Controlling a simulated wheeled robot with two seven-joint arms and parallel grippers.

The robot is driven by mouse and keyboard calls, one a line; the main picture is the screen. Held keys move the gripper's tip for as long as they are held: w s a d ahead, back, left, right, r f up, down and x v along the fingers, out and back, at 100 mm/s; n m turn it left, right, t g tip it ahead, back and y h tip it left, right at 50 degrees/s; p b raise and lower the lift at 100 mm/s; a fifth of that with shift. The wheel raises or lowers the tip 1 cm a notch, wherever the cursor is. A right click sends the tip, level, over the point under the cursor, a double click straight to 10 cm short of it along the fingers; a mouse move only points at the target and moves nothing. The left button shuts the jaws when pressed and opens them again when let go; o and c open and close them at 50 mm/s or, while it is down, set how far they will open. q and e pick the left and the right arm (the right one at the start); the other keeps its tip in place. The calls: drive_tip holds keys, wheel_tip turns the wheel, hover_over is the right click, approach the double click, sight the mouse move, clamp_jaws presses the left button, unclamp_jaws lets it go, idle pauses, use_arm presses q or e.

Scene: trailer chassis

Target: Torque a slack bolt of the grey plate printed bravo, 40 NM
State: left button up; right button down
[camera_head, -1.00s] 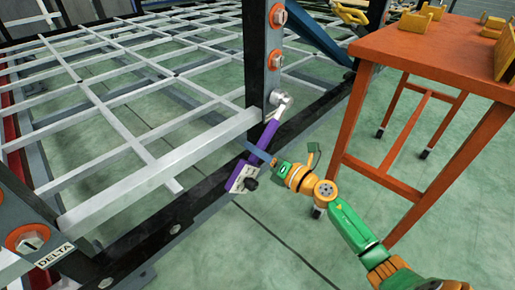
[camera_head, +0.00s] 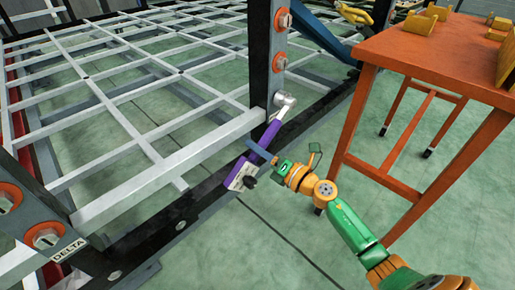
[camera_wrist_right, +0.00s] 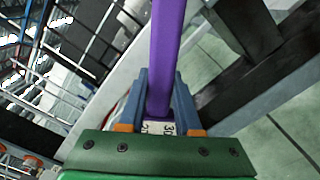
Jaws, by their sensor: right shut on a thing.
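A purple torque wrench (camera_head: 265,138) is in my right gripper (camera_head: 262,150). Its blue fingers (camera_wrist_right: 160,95) are shut around the handle in the right wrist view. The handle slants up to a silver head (camera_head: 285,101) at the lower part of a dark upright plate (camera_head: 262,45). The head covers the lowest bolt spot there; I cannot tell whether it is fully seated. Bolts with orange rings show above it, an upper one (camera_head: 283,20) and a middle one (camera_head: 279,62). No bravo print is readable. My left gripper is out of view.
A plate marked DELTA (camera_head: 68,250) with orange-ringed bolts stands at lower left. The pale chassis grating (camera_head: 130,75) fills the left. An orange table (camera_head: 435,55) with yellow blocks stands at right, close to my right arm. Green floor is open below.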

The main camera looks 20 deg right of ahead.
drive_tip(key=shift+s+a+r+m+p, duration=0.15)
drive_tip(key=shift+a+r+m+p, duration=0.15)
drive_tip(key=shift+r+m+p, duration=0.4)
drive_tip(key=shift+s+a+r+m+p, duration=0.1)
drive_tip(key=shift+a+r+m+p, duration=0.25)
drive_tip(key=shift+p, duration=0.65)
drive_tip(key=shift+r, duration=0.1)
drive_tip(key=shift+s+a+r+m+p, duration=0.1)
drive_tip(key=shift+a+r+m+p, duration=0.1)
drive_tip(key=shift+r+m+p, duration=0.4)
drive_tip(key=shift+s+a+r+m+p, duration=0.15)
drive_tip(key=shift+r+p, duration=0.4)
drive_tip(key=shift+p, duration=0.55)
drive_tip(key=shift+a+r+m+p, duration=0.15)
drive_tip(key=shift+r+m+p, duration=0.25)
drive_tip(key=shift+r+p, duration=0.4)
drive_tip(key=shift+f, duration=0.25)
drive_tip(key=shift+f, duration=0.1)
